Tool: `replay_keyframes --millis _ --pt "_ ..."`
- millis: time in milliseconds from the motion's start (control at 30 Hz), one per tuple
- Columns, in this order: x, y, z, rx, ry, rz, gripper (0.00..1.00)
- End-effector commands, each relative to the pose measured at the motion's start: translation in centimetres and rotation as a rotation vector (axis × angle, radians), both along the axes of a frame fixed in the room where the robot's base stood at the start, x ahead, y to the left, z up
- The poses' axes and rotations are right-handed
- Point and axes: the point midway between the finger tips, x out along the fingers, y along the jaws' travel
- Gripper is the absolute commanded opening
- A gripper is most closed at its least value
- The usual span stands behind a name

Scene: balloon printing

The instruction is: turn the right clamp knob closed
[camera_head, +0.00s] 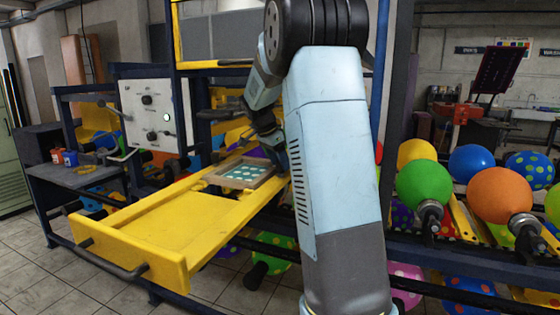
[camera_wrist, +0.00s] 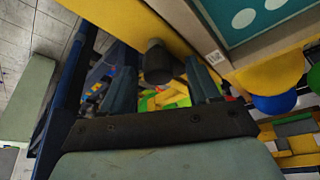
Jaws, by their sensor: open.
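A black clamp knob (camera_wrist: 158,62) shows in the wrist view, on the edge of the yellow table (camera_wrist: 172,18). It lies between the two spread fingers of my gripper (camera_wrist: 163,72), near the tips. I cannot tell whether either finger touches it. My gripper is open. In the head view my gripper (camera_head: 278,148) is at the right side of the framed screen (camera_head: 240,184), partly behind my arm. The knob is hidden there. The screen has a teal face with pale dots and sits on the yellow table (camera_head: 170,222).
A control panel (camera_head: 150,110) stands on the left, with a grey side table (camera_head: 75,177) holding small cups. Balloons on a rack, including a green one (camera_head: 424,186) and an orange one (camera_head: 499,195), fill the right. The near part of the yellow table is bare.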

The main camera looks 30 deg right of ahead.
Motion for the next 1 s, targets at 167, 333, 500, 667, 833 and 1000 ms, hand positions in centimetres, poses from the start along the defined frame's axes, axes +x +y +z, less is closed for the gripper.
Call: replay_keyframes --millis 167,333,500,667,833,1000 --pt "0.00 -0.01 0.00 0.000 0.000 0.000 0.55" --pt "-0.01 -0.02 0.00 0.000 0.000 0.000 0.39" --pt "0.00 -0.01 0.02 0.000 0.000 0.000 0.23" --pt "0.03 0.01 0.03 0.000 -0.001 0.000 0.07" --pt "0.01 -0.17 0.04 0.000 -0.001 0.005 0.05" --pt "-0.03 -0.03 0.03 0.000 -0.002 0.042 0.05"
